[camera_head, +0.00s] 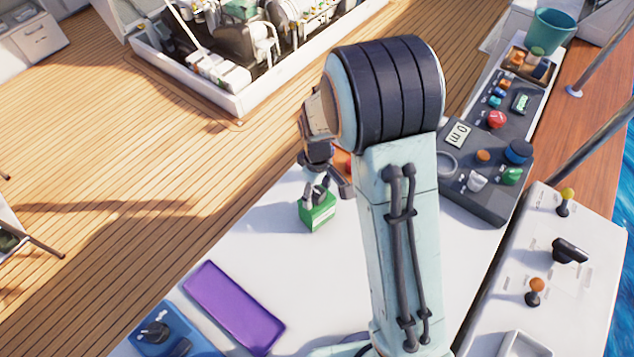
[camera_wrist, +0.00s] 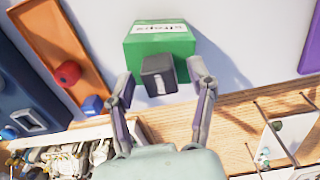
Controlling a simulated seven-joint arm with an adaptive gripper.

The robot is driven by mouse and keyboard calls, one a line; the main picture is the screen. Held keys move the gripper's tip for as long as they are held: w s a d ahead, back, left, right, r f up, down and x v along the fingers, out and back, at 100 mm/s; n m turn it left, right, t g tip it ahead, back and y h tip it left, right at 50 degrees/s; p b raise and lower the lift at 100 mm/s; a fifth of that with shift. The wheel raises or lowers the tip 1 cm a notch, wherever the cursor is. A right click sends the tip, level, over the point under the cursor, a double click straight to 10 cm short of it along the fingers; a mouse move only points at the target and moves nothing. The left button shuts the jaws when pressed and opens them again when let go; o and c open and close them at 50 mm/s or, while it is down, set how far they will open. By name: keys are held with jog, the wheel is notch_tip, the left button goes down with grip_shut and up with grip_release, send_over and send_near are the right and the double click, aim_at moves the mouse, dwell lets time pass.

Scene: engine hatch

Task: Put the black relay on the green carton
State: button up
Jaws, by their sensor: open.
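The green carton (camera_head: 319,215) with a white label stands on the white table near the middle of the head view. It also shows at the top of the wrist view (camera_wrist: 170,44). The black relay (camera_wrist: 158,76), a small dark block with a pale mark, lies over the carton's near edge in the wrist view and appears to sit on its top. My gripper (camera_wrist: 163,80) is open, with one finger on each side of the relay and gaps showing. In the head view my gripper (camera_head: 326,184) is just above the carton, and the relay is hard to make out there.
A purple flat case (camera_head: 233,307) and a blue tray (camera_head: 170,335) lie at the front left of the table. An orange tray (camera_wrist: 52,40) with a red knob (camera_wrist: 68,73) and a blue block (camera_wrist: 92,104) is beside the carton.

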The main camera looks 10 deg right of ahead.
aim_at(317, 191)
notch_tip(317, 191, up, 12)
jog(key=s+d+r+m, duration=0.1)
jog(key=s+m, duration=0.3)
jog(key=s, duration=0.7)
jog(key=s+d+r+m, duration=0.2)
jog(key=s+m, duration=0.1)
jog(key=s, duration=0.8)
jog(key=shift+d+r+m+y, duration=0.2)
jog(key=shift+r+m+y, duration=0.1)
jog(key=shift+m+y, duration=0.1)
